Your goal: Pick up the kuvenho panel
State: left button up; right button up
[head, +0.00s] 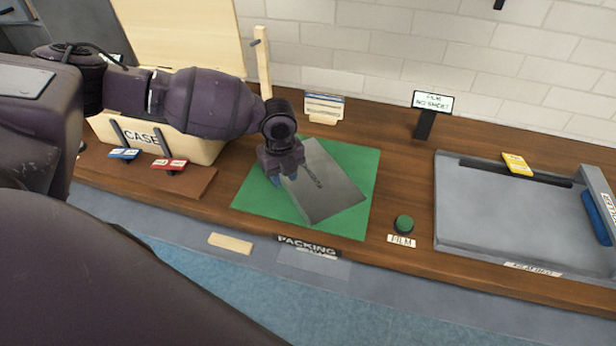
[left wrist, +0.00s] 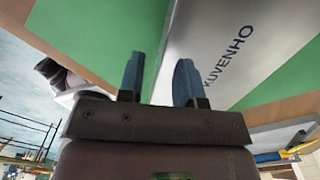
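The kuvenho panel (head: 335,187) is a flat grey metallic sheet lying at an angle on a green mat (head: 258,194). In the left wrist view the panel (left wrist: 215,40) bears the dark word KUVENHO. My left gripper (head: 285,181) is over the panel's left edge, pointing down. Its two blue fingers show apart in the left wrist view (left wrist: 158,80). There, the right finger overlaps the panel and the left finger overlaps the green mat, with the panel's edge between them. I cannot tell whether either finger touches the panel. My right gripper is not in view.
A wooden CASE box (head: 190,146) stands left, with blue (head: 124,154) and red (head: 169,164) tags in front. A green button (head: 404,223), a sign (head: 432,103) and a grey tray (head: 490,215) are right. Bare wood (head: 400,165) lies between mat and tray.

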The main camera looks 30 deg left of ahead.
pick_arm(q)
jog(key=shift+f, duration=0.9)
grip_shut()
jog(key=shift+r, duration=0.1)
